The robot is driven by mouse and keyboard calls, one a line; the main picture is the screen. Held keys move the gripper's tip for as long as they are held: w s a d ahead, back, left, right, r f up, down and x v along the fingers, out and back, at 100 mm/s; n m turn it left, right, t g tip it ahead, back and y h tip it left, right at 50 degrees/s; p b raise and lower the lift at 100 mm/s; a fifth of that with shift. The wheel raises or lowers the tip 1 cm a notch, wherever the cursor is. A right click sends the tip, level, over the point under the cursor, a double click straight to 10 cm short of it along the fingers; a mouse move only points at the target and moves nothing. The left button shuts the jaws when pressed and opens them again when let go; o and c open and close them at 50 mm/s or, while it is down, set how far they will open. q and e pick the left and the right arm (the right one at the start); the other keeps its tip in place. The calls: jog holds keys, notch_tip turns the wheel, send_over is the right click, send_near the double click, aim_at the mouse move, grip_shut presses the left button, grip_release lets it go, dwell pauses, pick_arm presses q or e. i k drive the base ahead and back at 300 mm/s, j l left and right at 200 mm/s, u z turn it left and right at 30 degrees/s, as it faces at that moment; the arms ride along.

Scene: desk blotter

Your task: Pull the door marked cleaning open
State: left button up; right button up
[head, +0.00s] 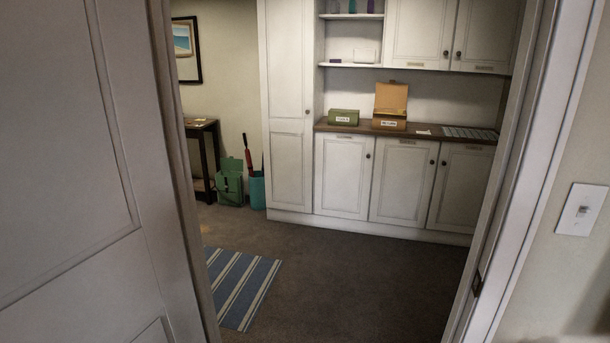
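White cabinets stand across the room, seen through a doorway. Three lower doors, left (341,178), middle (402,182) and right (461,189), are shut, each with a dark knob and a small label near the top edge. Two upper doors, left (420,30) and right (486,35), are shut, with labels near the bottom edge. A tall door (288,90) at the left is shut and has a knob. The labels are too small to read, so I cannot tell which is marked cleaning. Neither of my grippers is in view.
A panelled door (65,160) fills the left foreground; the door frame (525,170) is at right. A striped rug (240,287) lies inside. A green bag (229,187) and teal bin (257,192) stand by a dark table (204,130). The carpet (350,270) before the cabinets is clear.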

aim_at(343, 172)
jog(key=i+l+z, duration=0.1)
jog(key=i+z, duration=0.15)
jog(key=i, duration=0.95)
jog(key=i+j+z, duration=0.2)
jog(key=i, duration=0.95)
jog(key=i+l+z, duration=0.15)
jog(key=i+z, duration=0.2)
jog(key=i, duration=0.7)
jog(key=i+j+z, duration=0.15)
jog(key=i+z, duration=0.25)
jog(key=i, duration=0.6)
